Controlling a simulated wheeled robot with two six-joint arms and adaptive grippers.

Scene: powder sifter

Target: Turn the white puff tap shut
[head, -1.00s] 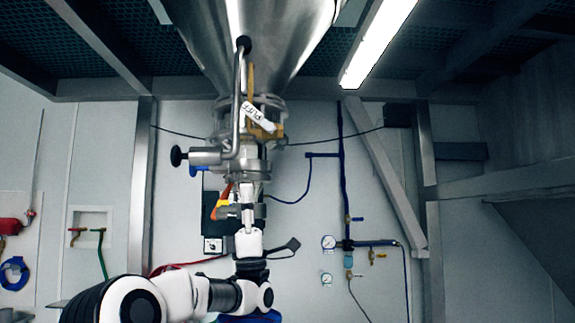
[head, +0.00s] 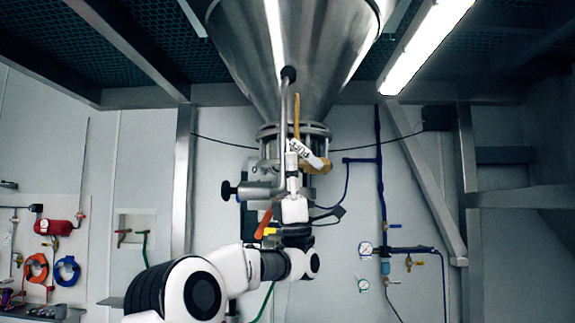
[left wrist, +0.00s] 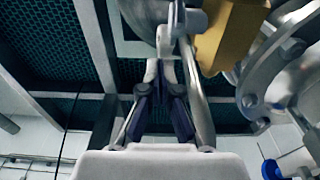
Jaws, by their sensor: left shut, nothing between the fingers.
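The white puff tap (head: 306,154), marked PUFF, sits tilted below the steel hopper, slanting down to the right, beside a yellow part (head: 318,166). My left gripper (head: 292,163) points up from below, just left of the tap's label in the head view. Its fingers are shut and empty. In the left wrist view the fingertips (left wrist: 160,68) meet in front of the steel pipework, with the yellow part (left wrist: 228,38) to their right. I cannot tell whether they touch the tap. My right gripper is not in view.
The steel hopper (head: 285,60) hangs above, and a bent steel pipe (head: 284,125) with a black knob runs down beside the gripper. A clamp ring (left wrist: 275,80) is close on the right in the wrist view. Gauges and hoses (head: 385,250) are on the back wall.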

